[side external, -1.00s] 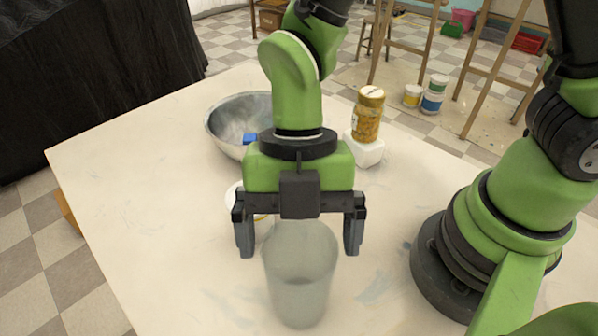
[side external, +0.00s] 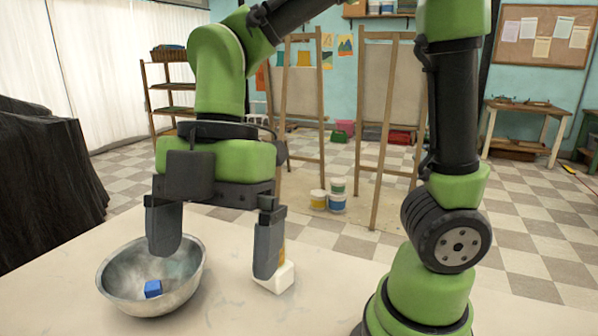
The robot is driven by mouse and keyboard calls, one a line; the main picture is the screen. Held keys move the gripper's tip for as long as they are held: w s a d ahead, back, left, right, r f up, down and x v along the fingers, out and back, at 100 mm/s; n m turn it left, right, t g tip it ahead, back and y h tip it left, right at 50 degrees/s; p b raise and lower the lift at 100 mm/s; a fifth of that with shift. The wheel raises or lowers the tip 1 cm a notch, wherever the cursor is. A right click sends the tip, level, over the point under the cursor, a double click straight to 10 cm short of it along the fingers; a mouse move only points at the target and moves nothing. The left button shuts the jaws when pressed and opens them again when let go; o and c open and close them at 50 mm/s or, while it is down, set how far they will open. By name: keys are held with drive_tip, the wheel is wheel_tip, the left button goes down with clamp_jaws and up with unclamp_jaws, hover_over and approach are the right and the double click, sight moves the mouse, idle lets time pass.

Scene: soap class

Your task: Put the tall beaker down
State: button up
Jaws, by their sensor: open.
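The tall beaker does not show in the present side view; the near part of the table lies below the frame. My gripper (side external: 214,262) is open, with its two dark fingers spread and pointing down. Nothing shows between the fingers. It hangs above the pale table (side external: 235,305), and in the picture its left finger overlaps the metal bowl's rim. Whether it touches anything cannot be told.
A metal bowl (side external: 120,282) stands at the left with a blue cube (side external: 153,289) inside. A white block (side external: 281,279) sits right of it, partly behind my right finger. Easels (side external: 386,120) and paint tubs (side external: 337,203) stand on the floor beyond the table.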

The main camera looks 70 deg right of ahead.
drive_tip(key=s+d+r+m+t+h, duration=0.1)
drive_tip(key=d+m+t, duration=0.3)
drive_tip(key=m, duration=0.8)
drive_tip(key=s+d+r+m+t, duration=0.3)
drive_tip(key=d+m, duration=0.3)
drive_tip(key=m, duration=0.5)
drive_tip(key=shift+s+d+r+m+t+h, duration=0.4)
drive_tip(key=shift+s+t, duration=0.1)
drive_tip(key=shift+s, duration=0.1)
